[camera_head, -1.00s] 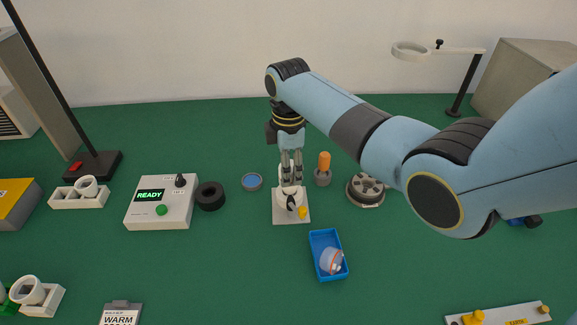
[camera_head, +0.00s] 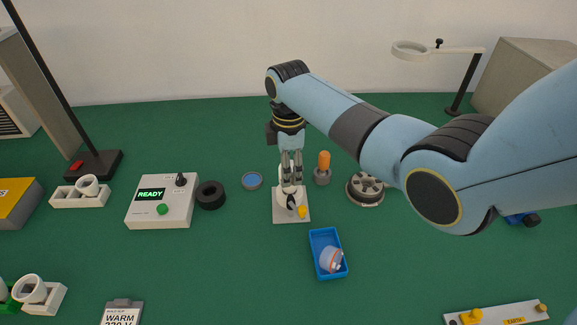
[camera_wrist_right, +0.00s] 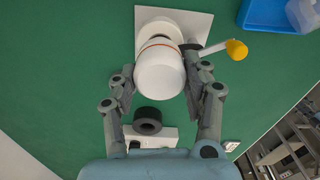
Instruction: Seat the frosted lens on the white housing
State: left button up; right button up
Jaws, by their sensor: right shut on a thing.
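My right gripper (camera_head: 291,182) points down over a white base plate (camera_head: 280,217). In the right wrist view its fingers (camera_wrist_right: 160,76) are shut around the sides of the frosted lens (camera_wrist_right: 162,74), a white rounded dome with an orange ring at its far rim. The white housing (camera_wrist_right: 160,27) lies directly beyond the ring, on the plate. Lens and housing look in line, but I cannot tell whether the lens is fully down on it. A lever with a yellow knob (camera_wrist_right: 236,49) stands beside them. My left gripper is not in view.
A blue tray (camera_head: 313,250) with a whitish, orange-ringed part stands in front right. An orange-handled tool (camera_head: 324,162) and a round metal piece (camera_head: 366,189) are to the right. A black ring (camera_head: 210,196) and READY box (camera_head: 144,212) are left.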

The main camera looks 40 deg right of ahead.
jog(key=shift+f, duration=0.45)
dwell(0.4)
jog(key=o, duration=0.8)
jog(key=shift+o, duration=0.2)
notch_tip(320, 180, up, 12)
